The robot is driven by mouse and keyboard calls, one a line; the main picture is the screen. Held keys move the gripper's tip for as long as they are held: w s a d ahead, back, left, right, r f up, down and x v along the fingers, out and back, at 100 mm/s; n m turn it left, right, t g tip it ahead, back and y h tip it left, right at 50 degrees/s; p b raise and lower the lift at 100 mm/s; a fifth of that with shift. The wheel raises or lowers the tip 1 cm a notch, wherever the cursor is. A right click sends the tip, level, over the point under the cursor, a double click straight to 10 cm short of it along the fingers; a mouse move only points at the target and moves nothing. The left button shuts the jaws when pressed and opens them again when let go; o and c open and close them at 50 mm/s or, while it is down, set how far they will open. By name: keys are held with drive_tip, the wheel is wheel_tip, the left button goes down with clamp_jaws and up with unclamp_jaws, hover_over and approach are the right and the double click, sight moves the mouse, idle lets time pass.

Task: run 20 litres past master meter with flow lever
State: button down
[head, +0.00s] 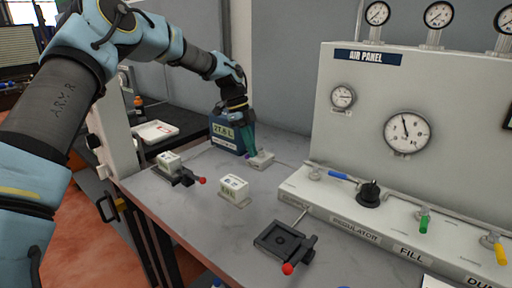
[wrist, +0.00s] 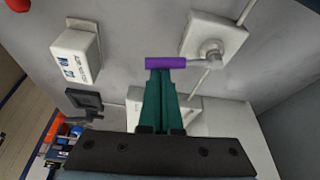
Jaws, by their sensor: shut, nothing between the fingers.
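The lever with the purple handle (wrist: 180,64) shows in the wrist view, reaching left from a round pivot on a pale square valve base (wrist: 228,33). The base also shows in the head view (head: 264,160). My gripper (wrist: 160,72) has green fingers, shut and empty, with the tips right at the handle's left part. I cannot tell whether they touch it. In the head view my gripper (head: 248,148) points down beside the valve base and mostly hides the handle.
A white labelled box (head: 233,191) stands on the grey bench. Two dark clamps with red-knobbed levers (head: 285,243) (head: 183,176) lie nearby. The air panel (head: 365,110), with gauges and blue, green and yellow valve handles, fills the right.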

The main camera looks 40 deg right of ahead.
drive_tip(key=shift+w+a, duration=0.2)
drive_tip(key=shift+w, duration=0.15)
drive_tip(key=shift+s, duration=0.1)
idle(0.5)
wheel_tip(320, 180, up, 10)
drive_tip(key=b, duration=0.2)
drive_tip(key=shift+s, duration=0.15)
idle(0.7)
